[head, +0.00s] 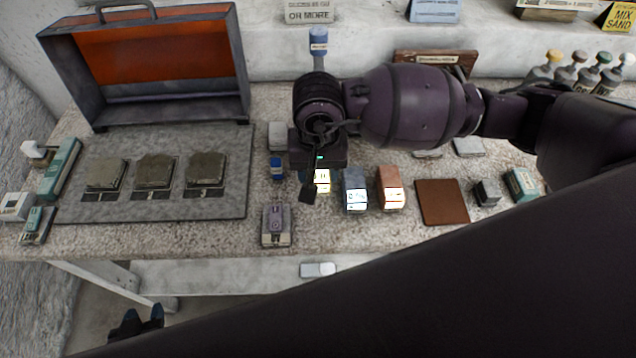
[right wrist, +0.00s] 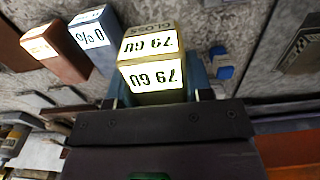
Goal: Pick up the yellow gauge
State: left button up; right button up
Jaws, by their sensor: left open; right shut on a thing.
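The yellow gauge (head: 322,182) has a lit face and shows just below my right gripper in the head view. In the right wrist view the yellow gauge (right wrist: 151,62) reads "79 GU" and sits between the blue-grey fingers. My right gripper (head: 318,175) is shut on it; its fingers are mostly hidden in the head view. I cannot tell whether the gauge touches the bench. My left gripper (head: 138,318) is open and empty, low at the bottom left, below the bench's front edge.
A blue-grey gauge (head: 355,190) and a copper gauge (head: 390,188) stand just right of the yellow one. A brown tile (head: 442,202) lies further right. A purple device (head: 276,224) is near the front edge. An open case (head: 150,60) stands behind a grey mat (head: 225,200) at left.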

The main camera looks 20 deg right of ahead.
notch_tip(320, 180, up, 13)
dwell(0.3)
jog(key=shift+r, duration=0.1)
jog(key=o, duration=0.5)
jog(key=shift+c, duration=1.2)
